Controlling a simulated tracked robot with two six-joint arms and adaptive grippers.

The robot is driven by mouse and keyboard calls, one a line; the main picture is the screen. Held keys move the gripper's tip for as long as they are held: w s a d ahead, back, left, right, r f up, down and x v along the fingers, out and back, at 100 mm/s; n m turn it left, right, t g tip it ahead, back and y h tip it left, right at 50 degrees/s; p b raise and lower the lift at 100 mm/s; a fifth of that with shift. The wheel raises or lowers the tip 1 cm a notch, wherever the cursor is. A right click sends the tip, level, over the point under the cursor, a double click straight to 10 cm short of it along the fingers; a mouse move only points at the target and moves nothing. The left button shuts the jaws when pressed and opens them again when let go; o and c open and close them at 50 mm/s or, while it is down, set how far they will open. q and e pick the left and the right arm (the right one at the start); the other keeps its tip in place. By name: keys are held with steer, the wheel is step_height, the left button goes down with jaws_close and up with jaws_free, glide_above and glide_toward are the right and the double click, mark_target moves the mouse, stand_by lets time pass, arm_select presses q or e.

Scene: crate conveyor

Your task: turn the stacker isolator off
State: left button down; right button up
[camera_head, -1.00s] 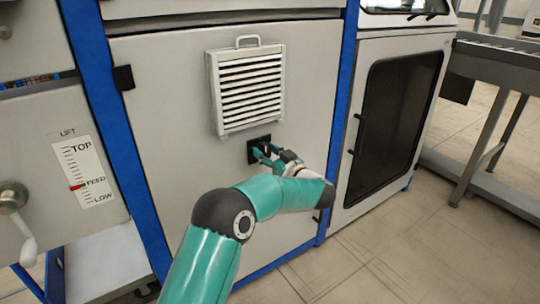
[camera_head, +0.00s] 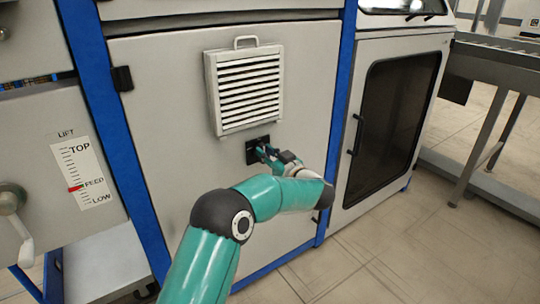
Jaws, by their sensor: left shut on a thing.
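The stacker isolator (camera_head: 251,151) is a small black switch plate on the grey cabinet panel, just below the louvred vent. My left gripper (camera_head: 264,153) is at the isolator, its teal fingers shut on the switch's handle. The fingers cover most of the handle, so its exact angle cannot be told. My left arm reaches in from the bottom of the picture and bends towards the panel. My right gripper is not in view.
The louvred vent (camera_head: 246,90) with a top handle juts out just above the gripper. Blue frame posts (camera_head: 340,110) flank the panel. A lift scale (camera_head: 84,173) and crank (camera_head: 17,215) are at left, a dark-windowed door (camera_head: 395,125) at right. The tiled floor is clear at lower right.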

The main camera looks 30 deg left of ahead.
arm_select(q)
steer(key=n+b, duration=0.2)
steer(key=n, duration=0.2)
steer(key=s+a+f+n+b, duration=0.1)
steer(key=n+b, duration=0.2)
steer(key=n, duration=0.2)
steer(key=n+b, duration=0.3)
steer(key=n, duration=0.1)
steer(key=shift+s+a+f+n+g, duration=0.15)
steer(key=shift+s+f+n+g, duration=0.15)
steer(key=shift+s, duration=0.1)
steer(key=shift+f+n+b, duration=0.1)
steer(key=shift+n+b, duration=1.35)
steer(key=shift+n, duration=0.45)
steer(key=c, duration=1.1)
jaws_free()
steer(key=shift+o, duration=0.2)
